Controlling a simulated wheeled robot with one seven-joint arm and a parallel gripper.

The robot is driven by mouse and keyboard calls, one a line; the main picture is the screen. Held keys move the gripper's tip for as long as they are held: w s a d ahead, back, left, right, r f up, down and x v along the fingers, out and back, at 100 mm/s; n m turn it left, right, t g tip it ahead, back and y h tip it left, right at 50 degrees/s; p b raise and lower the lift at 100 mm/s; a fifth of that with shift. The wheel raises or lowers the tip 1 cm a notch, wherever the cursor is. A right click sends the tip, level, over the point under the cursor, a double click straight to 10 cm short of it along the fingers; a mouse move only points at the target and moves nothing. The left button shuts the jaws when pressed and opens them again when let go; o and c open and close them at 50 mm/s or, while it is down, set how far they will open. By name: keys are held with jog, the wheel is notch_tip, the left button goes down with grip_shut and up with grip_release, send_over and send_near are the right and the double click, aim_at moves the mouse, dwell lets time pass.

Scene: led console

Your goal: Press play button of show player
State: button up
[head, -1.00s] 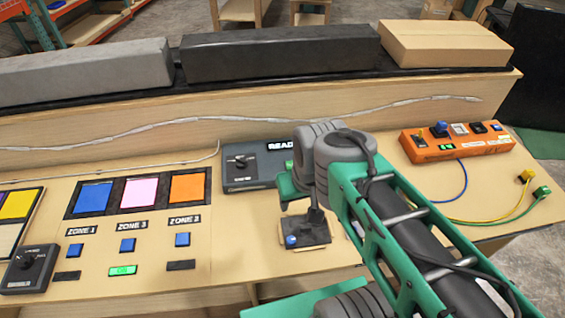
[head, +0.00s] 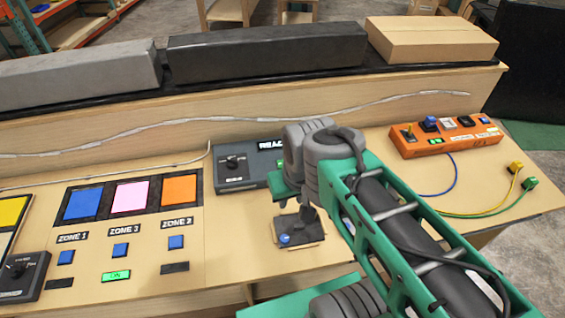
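A dark grey box (head: 233,176) with a black knob and a partly covered label starting "REA" stands mid-desk; my arm hides its right part. An orange box (head: 445,140) with several small controls and a green display sits at the right. I cannot tell from labels which is the show player. A small dark unit with a blue button (head: 285,239) lies below my wrist, partly hidden. My gripper (head: 308,215) is mostly hidden by my wrist, just above this unit. I cannot tell whether it touches it, or whether its fingers are open.
On the left are blue, pink and orange panels (head: 132,196) with zone labels, blue buttons and a lit green "ON" tag (head: 116,276). A knob box (head: 18,274) is at far left. Yellow and green cable plugs (head: 515,168) lie at right. Grey, black and cardboard boxes (head: 433,42) line the raised shelf.

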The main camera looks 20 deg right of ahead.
grip_shut()
dwell(1.2)
